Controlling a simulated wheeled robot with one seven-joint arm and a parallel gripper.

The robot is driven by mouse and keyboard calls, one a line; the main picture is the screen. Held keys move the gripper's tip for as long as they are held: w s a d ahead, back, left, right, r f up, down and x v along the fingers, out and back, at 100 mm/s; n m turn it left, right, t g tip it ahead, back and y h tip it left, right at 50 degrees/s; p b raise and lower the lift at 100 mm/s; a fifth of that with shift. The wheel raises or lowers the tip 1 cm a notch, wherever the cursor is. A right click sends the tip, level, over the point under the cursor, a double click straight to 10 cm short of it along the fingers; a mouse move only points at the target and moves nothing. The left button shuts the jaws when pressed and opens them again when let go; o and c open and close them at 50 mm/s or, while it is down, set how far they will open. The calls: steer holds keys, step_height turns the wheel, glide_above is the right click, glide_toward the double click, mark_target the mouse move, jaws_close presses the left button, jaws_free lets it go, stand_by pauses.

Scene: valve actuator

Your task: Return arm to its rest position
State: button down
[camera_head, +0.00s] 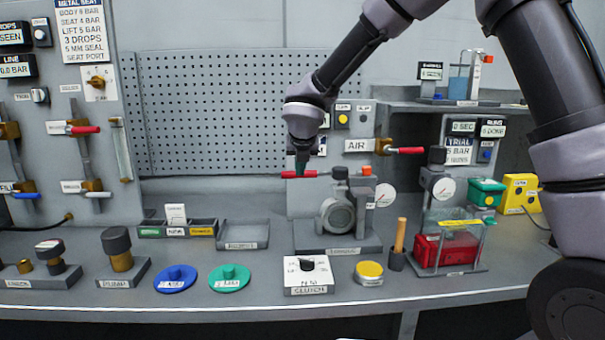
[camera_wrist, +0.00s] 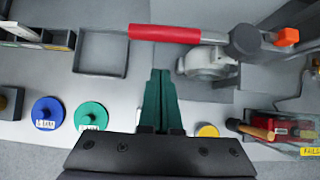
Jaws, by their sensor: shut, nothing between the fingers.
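My gripper (camera_head: 302,163) hangs down over the middle of the bench, near the red handle (camera_head: 298,174) of the valve actuator (camera_head: 340,212). In the wrist view my gripper (camera_wrist: 158,78) shows its two green fingers together, with nothing between them. The red handle (camera_wrist: 165,33) lies beyond the fingertips there, apart from them in the picture. It runs left from a dark knob above the grey round valve body. My arm reaches in from the upper right of the head view and bends down to the gripper.
A clutch box (camera_head: 308,275), a yellow disc (camera_head: 369,272), blue (camera_head: 176,278) and green (camera_head: 229,277) discs stand along the front. An empty tray (camera_head: 243,235) lies left of the actuator. A wooden-handled tool (camera_head: 400,243) and a red box (camera_head: 447,247) stand right. A pegboard rises behind.

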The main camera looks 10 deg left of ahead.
steer(key=v, duration=0.8)
steer(key=s+d+r+m+h, duration=0.1)
steer(key=d+r+m, duration=0.2)
steer(key=d+m, duration=0.4)
steer(key=s+d+r+m+h, duration=0.1)
steer(key=d+r+m, duration=0.2)
steer(key=d+m, duration=0.45)
steer(key=s+d+r+m+y, duration=0.1)
steer(key=s+d+m, duration=0.8)
steer(key=m, duration=0.5)
steer(key=s+d+r+m+y, duration=0.1)
steer(key=s+d+r+m, duration=0.1)
steer(key=s+d+m, duration=0.7)
steer(key=d+m, duration=0.2)
steer(key=m, duration=0.3)
steer(key=shift+r, duration=0.25)
